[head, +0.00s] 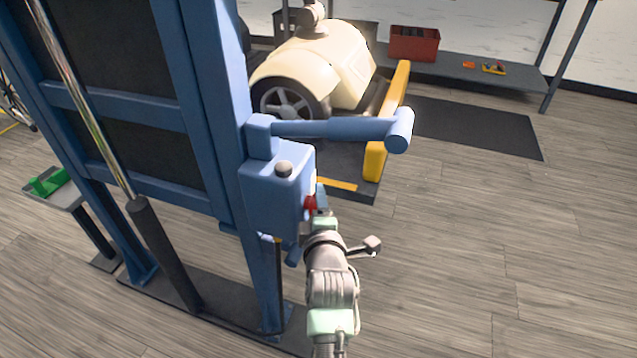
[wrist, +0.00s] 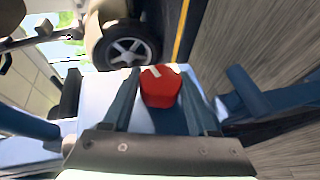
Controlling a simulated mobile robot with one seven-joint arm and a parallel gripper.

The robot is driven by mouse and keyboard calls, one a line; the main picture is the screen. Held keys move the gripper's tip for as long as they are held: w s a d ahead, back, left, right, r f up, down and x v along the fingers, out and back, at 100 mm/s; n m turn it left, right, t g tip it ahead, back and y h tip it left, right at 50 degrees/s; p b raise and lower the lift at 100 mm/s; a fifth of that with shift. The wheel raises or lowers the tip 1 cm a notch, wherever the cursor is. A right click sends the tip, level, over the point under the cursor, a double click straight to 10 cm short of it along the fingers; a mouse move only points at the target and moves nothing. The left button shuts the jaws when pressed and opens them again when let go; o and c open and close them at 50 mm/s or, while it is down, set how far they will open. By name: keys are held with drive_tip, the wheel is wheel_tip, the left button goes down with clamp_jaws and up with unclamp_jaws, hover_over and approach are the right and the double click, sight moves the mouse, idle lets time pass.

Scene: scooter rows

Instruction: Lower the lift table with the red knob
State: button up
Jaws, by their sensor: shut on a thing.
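The red knob (head: 310,203) sits on the side of the blue control box (head: 270,190), which is fixed to the blue lift-table frame (head: 225,120). In the head view the knob is partly covered by my gripper (head: 319,205). In the wrist view the red knob (wrist: 160,86) lies between the two fingers of my gripper (wrist: 160,98), with a pale mark on its upper face. My gripper is shut on the knob. A grey round button (head: 283,168) tops the control box. The table top is not clearly visible.
A blue bar (head: 335,128) juts right above my gripper. A cream scooter (head: 318,70) stands behind, beside a yellow rail (head: 388,120). A shelf (head: 480,75) carries a red bin (head: 414,43). Wooden floor (head: 500,250) at the right is clear.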

drive_tip(key=g+p, duration=0.1)
drive_tip(key=p, duration=0.1)
drive_tip(key=r+g+p, duration=0.1)
drive_tip(key=p, duration=0.1)
drive_tip(key=shift+m+g, duration=0.3)
drive_tip(key=shift+m, duration=0.1)
drive_tip(key=g+p, duration=0.2)
drive_tip(key=p, duration=0.1)
drive_tip(key=shift+f+m+g+y, duration=0.2)
drive_tip(key=shift+m+g+y, duration=0.1)
drive_tip(key=shift+w+f+m+g+p, duration=0.1)
drive_tip(key=shift+m+g+p, duration=0.1)
drive_tip(key=shift+g, duration=0.4)
drive_tip(key=shift+f+m+g+p, duration=0.1)
drive_tip(key=shift+g+p, duration=0.05)
drive_tip(key=shift+g, duration=0.45)
drive_tip(key=shift+f+m+g+y+b, duration=0.15)
drive_tip(key=shift+m+g+y+b, duration=0.3)
drive_tip(key=shift+g, duration=0.85)
drive_tip(key=o, duration=1.4)
